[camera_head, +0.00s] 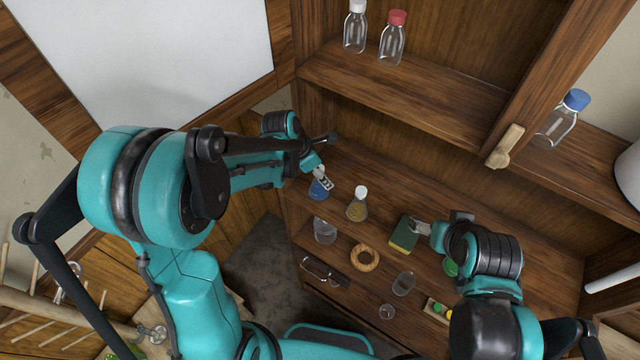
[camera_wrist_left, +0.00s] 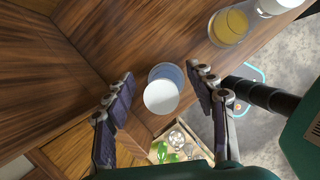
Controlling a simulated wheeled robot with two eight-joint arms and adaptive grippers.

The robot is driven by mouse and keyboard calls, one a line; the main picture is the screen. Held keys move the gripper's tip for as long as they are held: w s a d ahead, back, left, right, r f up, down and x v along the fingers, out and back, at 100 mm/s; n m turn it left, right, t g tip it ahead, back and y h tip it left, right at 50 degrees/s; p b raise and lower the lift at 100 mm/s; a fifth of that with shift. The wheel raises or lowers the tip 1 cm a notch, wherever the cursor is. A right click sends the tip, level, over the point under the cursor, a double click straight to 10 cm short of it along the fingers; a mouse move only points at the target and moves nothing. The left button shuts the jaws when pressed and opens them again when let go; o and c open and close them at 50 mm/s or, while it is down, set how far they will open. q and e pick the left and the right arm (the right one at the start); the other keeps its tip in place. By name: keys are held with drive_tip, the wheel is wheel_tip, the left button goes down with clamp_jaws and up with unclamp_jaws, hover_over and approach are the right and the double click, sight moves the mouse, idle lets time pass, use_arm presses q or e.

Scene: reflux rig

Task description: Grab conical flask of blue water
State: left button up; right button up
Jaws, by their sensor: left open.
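The conical flask of blue water (camera_head: 318,190) stands at the left end of the wooden counter. In the left wrist view, its round white stopper (camera_wrist_left: 160,97) faces the camera, with the blue flask body (camera_wrist_left: 166,71) behind it. My left gripper (camera_head: 323,177) is over the flask. Its two fingers are spread on either side of the flask, with visible gaps in the left wrist view. My right gripper (camera_head: 421,228) is beside a green and yellow sponge (camera_head: 403,234); whether its fingers are open or shut is not clear.
A flask of yellow liquid (camera_head: 357,207) stands close to the right of the blue one. A clear beaker (camera_head: 325,231) and a cork ring (camera_head: 365,257) are in front. Capped bottles (camera_head: 392,40) stand on the upper shelf. A wooden wall borders the counter's left end.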

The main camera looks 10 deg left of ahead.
use_arm(q)
drive_tip(key=shift+x, duration=2)
drive_tip(key=shift+s+a, duration=0.1)
drive_tip(key=shift+s, duration=0.1)
drive_tip(key=shift+c, duration=0.4)
drive_tip(key=shift+s, duration=0.1)
clamp_jaws()
